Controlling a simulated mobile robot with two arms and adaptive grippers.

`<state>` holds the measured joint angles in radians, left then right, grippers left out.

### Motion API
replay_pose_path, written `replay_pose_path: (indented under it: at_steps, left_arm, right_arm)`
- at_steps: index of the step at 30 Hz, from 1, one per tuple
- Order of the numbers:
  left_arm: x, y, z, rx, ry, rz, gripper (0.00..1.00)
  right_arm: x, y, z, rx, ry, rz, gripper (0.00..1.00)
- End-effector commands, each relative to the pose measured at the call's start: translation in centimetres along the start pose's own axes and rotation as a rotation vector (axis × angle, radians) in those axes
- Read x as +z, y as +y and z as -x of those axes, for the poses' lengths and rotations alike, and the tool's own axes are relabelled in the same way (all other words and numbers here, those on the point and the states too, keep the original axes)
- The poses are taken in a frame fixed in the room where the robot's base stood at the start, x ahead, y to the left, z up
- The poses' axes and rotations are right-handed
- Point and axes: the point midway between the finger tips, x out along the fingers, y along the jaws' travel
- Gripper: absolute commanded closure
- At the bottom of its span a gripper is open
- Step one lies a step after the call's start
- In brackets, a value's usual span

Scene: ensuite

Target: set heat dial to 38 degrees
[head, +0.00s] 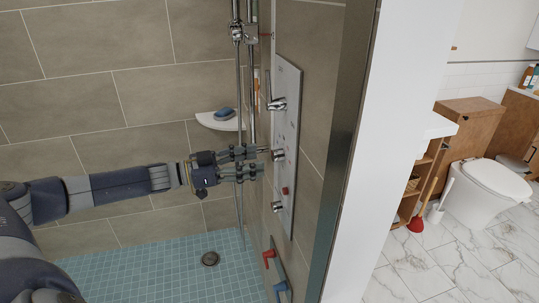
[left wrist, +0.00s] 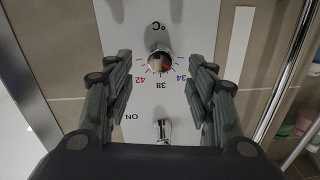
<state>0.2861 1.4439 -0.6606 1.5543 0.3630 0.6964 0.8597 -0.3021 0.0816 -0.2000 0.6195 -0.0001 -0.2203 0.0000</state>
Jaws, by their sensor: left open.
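The heat dial (left wrist: 161,62) is a round chrome knob on a pale panel. In the left wrist view its scale reads 42 at left, 38 below and 34 at right, with the digits upside down. Red shows along its edge, but I cannot tell its exact setting. In the head view it appears to be the middle chrome knob (head: 278,155) on the wall panel (head: 288,85). My left gripper (head: 257,164) is open in front of it, with its fingers (left wrist: 164,68) on either side of the dial in the wrist view. Contact is unclear. My right gripper is not in view.
A chrome lever (head: 277,104) sits above the dial and another knob (head: 277,207) below. Vertical shower pipes (head: 239,90) stand close to my gripper. A corner shelf (head: 220,121) holds a blue item. Red (head: 268,257) and blue (head: 281,288) handles are lower down.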

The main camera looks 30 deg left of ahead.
Motion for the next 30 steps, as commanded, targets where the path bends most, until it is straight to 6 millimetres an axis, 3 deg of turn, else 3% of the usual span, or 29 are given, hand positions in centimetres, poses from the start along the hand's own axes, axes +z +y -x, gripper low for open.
replay_pose_path:
  at_steps: [6, 12, 25, 30]
  left_arm:
    - [-0.4, 0.0, -3.0, 0.0, 0.004, 0.0, 0.49]
    - [-0.1, -0.1, -4.8, -0.002, 0.001, 0.0, 0.49]
    - [0.1, 0.0, -5.5, -0.001, -0.002, 0.0, 0.49]
    - [0.1, 0.0, -5.4, -0.001, -0.002, 0.0, 0.88]
  right_arm:
    - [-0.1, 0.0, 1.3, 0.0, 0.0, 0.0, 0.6]
    - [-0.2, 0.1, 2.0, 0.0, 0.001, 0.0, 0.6]
    - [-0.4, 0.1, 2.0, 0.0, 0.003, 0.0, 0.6]
    - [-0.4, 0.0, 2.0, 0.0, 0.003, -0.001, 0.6]
